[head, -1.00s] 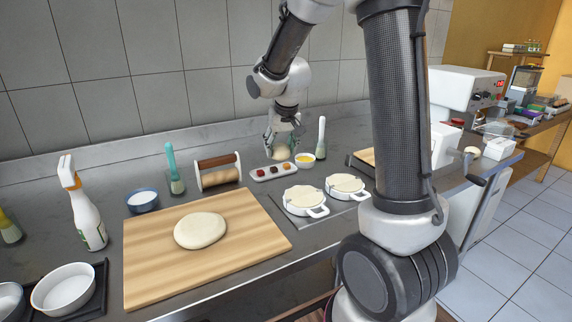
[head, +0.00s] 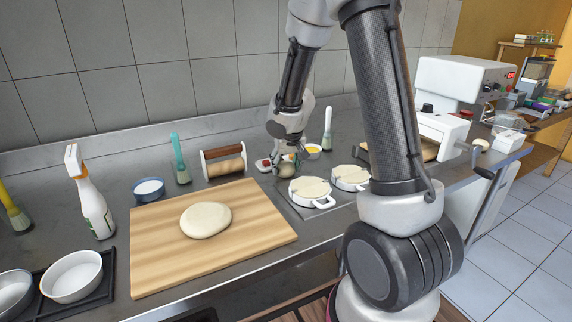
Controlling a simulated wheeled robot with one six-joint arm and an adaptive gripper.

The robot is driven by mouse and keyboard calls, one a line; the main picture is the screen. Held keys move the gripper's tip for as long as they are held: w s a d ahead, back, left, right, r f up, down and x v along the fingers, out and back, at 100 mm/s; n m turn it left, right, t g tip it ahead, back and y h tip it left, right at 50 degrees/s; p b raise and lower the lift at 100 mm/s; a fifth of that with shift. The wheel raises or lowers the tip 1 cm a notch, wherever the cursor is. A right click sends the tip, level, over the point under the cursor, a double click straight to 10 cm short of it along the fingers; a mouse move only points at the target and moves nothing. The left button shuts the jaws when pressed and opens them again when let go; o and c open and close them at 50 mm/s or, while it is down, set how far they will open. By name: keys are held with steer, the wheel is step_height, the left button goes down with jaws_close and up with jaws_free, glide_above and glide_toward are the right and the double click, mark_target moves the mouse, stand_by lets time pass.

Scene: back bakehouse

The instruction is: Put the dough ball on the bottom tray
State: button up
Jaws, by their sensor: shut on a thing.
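My gripper (head: 287,162) is shut on a small pale dough ball (head: 287,170), just behind the two white lidded dishes. The fingers and shadow partly hide the ball, and I cannot tell its exact height above the counter. A larger flattened dough piece (head: 206,219) lies on the wooden board (head: 160,270). I cannot make out which tray is the bottom tray. A dark tray (head: 108,262) with white bowls sits at the lower left.
White lidded dishes (head: 310,188) stand on a mat in front of the gripper. A white machine (head: 465,80) is at right. My arm blocks part of the counter.

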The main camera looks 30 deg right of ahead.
steer(key=o, duration=1.1)
steer(key=shift+c, duration=0.2)
steer(key=shift+r, duration=0.15)
